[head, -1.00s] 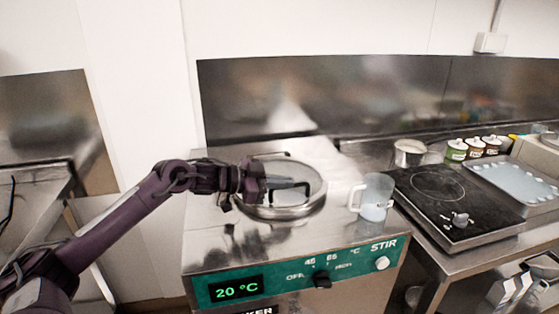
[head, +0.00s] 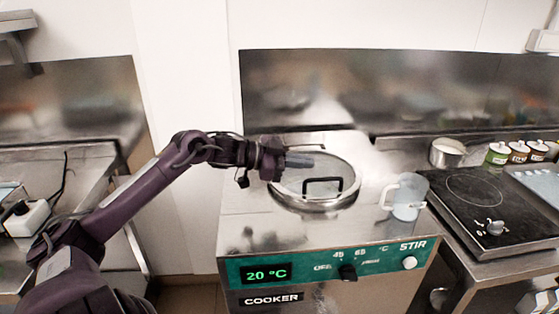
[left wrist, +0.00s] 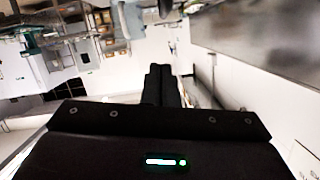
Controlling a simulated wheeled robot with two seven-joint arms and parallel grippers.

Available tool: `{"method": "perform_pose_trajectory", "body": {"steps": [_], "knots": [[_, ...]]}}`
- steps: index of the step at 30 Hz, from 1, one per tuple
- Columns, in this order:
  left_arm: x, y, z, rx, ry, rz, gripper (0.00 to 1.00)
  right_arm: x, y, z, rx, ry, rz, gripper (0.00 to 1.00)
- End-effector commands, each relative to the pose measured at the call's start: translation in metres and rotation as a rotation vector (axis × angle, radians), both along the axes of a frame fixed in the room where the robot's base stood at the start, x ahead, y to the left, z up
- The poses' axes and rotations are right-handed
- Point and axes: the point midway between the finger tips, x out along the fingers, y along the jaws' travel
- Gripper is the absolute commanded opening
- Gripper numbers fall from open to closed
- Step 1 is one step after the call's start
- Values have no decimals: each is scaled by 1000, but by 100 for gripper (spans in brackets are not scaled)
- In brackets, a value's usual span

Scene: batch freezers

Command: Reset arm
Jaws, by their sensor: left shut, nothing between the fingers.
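My left gripper (head: 300,160) comes in from the left in the head view, above the back left of the cooker's round lid. It is shut and empty, with its fingers pointing right. In the left wrist view its two dark fingers (left wrist: 161,86) are together. The lid (head: 320,199), round with a black handle (head: 323,187), sits on top of the cooker (head: 250,215). The gripper appears apart from the handle. My right gripper is not in view.
A clear jug (head: 407,196) stands on the cooker's top right of the lid. A black hob (head: 480,200), a metal pot (head: 447,152) and several small tubs (head: 518,152) are farther right. A steel backsplash (head: 390,95) stands behind. Another steel counter is at the left.

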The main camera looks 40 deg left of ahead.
Motion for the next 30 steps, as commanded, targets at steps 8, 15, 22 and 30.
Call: {"method": "perform_pose_trajectory", "body": {"steps": [8, 15, 22, 30], "knots": [[-29, 22, 8, -1, -1, 1, 0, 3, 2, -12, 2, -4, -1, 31], [-43, 33, 13, 1, -1, 0, 0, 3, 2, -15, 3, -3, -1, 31], [-44, 34, 15, 2, -1, 0, 0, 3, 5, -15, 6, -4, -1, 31], [-44, 34, 50, 1, -2, -1, 0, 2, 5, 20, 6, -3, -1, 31]]}}
